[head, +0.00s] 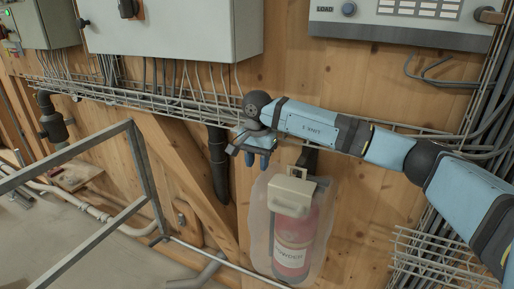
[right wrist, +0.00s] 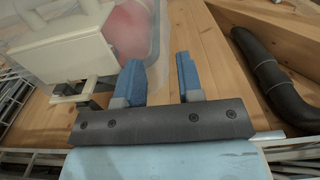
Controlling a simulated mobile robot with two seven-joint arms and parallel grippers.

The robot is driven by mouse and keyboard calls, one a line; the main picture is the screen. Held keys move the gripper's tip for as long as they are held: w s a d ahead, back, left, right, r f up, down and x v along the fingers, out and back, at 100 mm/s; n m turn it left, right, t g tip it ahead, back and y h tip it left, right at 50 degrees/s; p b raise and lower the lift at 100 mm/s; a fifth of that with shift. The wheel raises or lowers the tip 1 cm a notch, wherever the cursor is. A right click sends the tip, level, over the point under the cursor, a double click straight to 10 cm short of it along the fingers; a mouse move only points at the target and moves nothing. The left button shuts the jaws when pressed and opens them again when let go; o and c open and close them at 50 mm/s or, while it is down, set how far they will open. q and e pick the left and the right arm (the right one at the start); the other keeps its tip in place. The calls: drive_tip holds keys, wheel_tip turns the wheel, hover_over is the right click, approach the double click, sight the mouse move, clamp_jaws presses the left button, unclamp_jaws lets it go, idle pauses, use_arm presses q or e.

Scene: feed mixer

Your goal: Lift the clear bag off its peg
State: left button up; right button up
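The clear bag (head: 258,225) hangs against the wooden wall, around a red fire extinguisher (head: 292,240) with a cream top. A cream tab (head: 323,183) shows at the bag's top, by a dark peg or bracket (head: 308,160); how they join is unclear. My right gripper (head: 257,160) is above and left of the bag. My left gripper is in neither view.
A wire cable tray (head: 160,100) runs along the wall behind my right gripper. A dark pipe (head: 218,165) drops left of the bag; it also shows in the right wrist view (right wrist: 275,80). A metal frame (head: 145,175) stands at left. A control panel (head: 410,15) is above.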

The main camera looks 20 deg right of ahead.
wheel_tip(320, 180, down, 9)
drive_tip(key=shift+r+p, duration=0.15)
drive_tip(key=shift+p, duration=0.35)
clamp_jaws()
